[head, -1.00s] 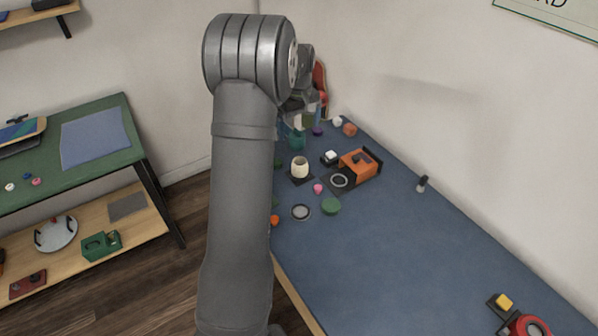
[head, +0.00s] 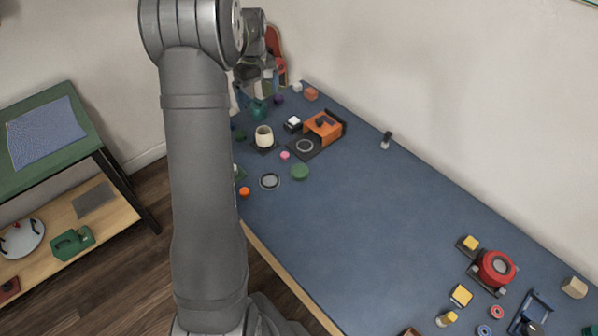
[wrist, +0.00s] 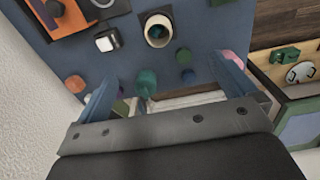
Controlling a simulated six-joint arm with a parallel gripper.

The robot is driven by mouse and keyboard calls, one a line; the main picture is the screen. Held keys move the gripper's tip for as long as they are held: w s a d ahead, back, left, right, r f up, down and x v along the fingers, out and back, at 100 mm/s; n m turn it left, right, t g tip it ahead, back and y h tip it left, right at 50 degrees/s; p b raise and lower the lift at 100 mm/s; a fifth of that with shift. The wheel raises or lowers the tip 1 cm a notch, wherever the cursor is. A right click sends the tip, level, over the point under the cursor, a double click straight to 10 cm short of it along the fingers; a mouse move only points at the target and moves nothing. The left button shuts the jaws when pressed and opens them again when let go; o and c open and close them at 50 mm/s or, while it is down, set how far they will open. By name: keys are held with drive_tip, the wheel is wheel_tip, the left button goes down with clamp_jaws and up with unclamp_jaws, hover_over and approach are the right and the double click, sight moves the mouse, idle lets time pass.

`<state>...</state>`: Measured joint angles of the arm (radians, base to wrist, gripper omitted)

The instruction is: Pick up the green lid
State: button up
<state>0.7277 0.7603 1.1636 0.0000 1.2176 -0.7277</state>
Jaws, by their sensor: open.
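A round green piece that looks like the green lid (head: 300,172) lies flat on the blue table in the head view, right of a grey ring. I cannot pick it out in the wrist view. My gripper (head: 258,88) is over the far left end of the table, well beyond the green piece. In the wrist view my gripper (wrist: 168,88) has its two blue fingers wide apart. A teal cylinder (wrist: 146,82) shows between them, and nothing is seen held.
A cream cup (head: 264,137), a pink piece (head: 285,156), a grey ring (head: 270,181) and an orange device (head: 323,127) surround the green piece. Several parts, including a red round device (head: 495,267), lie at the right. The table's middle is clear.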

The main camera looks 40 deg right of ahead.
drive_tip(key=c, duration=0.5)
drive_tip(key=m, duration=1.8)
hover_over(299, 171)
drive_tip(key=f, duration=1.3)
drive_tip(key=shift+s+d+f, duration=0.25)
drive_tip(key=shift+s+f, duration=0.1)
drive_tip(key=shift+w+a+f, duration=0.1)
drive_tip(key=shift+w+f, duration=0.1)
drive_tip(key=shift+f, duration=1.15)
drive_tip(key=shift+w+a+f, duration=0.1)
drive_tip(key=shift+w+f, duration=0.1)
drive_tip(key=shift+f, duration=1.15)
